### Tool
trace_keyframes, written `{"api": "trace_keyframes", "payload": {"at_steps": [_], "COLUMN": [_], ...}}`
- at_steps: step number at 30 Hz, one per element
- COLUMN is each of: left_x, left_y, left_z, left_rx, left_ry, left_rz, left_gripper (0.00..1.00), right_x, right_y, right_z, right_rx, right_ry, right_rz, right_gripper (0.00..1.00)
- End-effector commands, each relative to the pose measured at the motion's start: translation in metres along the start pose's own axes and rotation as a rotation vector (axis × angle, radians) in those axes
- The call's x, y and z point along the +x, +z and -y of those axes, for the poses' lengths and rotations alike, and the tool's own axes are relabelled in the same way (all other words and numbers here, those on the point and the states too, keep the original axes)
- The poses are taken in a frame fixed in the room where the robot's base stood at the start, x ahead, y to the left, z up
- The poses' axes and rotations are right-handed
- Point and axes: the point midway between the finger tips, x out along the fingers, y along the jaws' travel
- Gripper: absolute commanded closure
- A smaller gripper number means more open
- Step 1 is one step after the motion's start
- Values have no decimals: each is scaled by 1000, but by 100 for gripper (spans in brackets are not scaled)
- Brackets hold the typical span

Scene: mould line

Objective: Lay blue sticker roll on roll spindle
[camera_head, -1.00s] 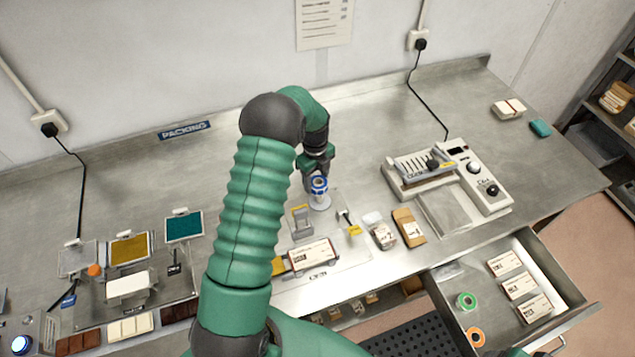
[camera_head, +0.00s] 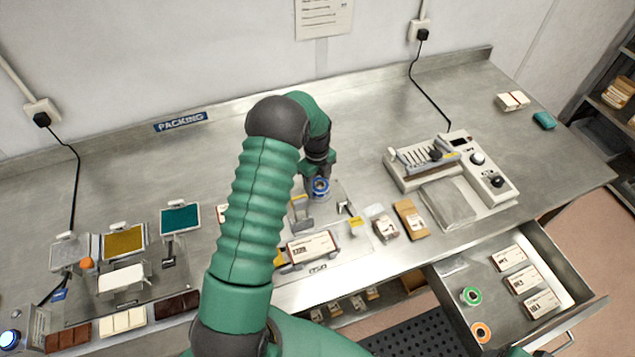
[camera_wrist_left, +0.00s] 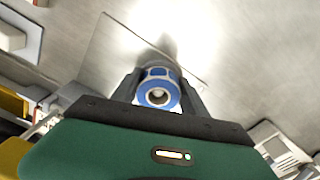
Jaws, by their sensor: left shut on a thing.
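The blue sticker roll (camera_head: 320,186) is a small white and blue ring with a hollow core. My left gripper (camera_head: 314,180) is shut on it over the back of the clear work mat. In the left wrist view the roll (camera_wrist_left: 158,90) sits between the two dark fingers of my left gripper (camera_wrist_left: 160,98), its blue face and open core towards the camera. The roll spindle cannot be made out; the roll and gripper probably cover it. Whether the roll touches anything below it cannot be told. My right gripper is not in view.
A boxed packet (camera_head: 311,247) lies on the mat in front. A sealing machine (camera_head: 455,175) stands to the right. An open drawer (camera_head: 560,262) holds a green roll (camera_head: 470,296), an orange roll (camera_head: 481,332) and boxes. Bare metal lies behind the roll.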

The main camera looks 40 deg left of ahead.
Motion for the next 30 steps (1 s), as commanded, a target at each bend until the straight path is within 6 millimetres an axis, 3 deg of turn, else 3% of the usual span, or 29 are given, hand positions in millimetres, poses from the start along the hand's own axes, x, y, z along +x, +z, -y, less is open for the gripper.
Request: {"api": "trace_keyframes", "payload": {"at_steps": [30], "left_x": [8], "left_y": [1], "left_z": [0], "left_rx": [-39], "left_ry": [-3], "left_rz": [6], "left_gripper": [100], "right_x": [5], "right_y": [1], "right_z": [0], "right_rx": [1], "right_ry": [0], "right_rz": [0], "right_gripper": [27]}}
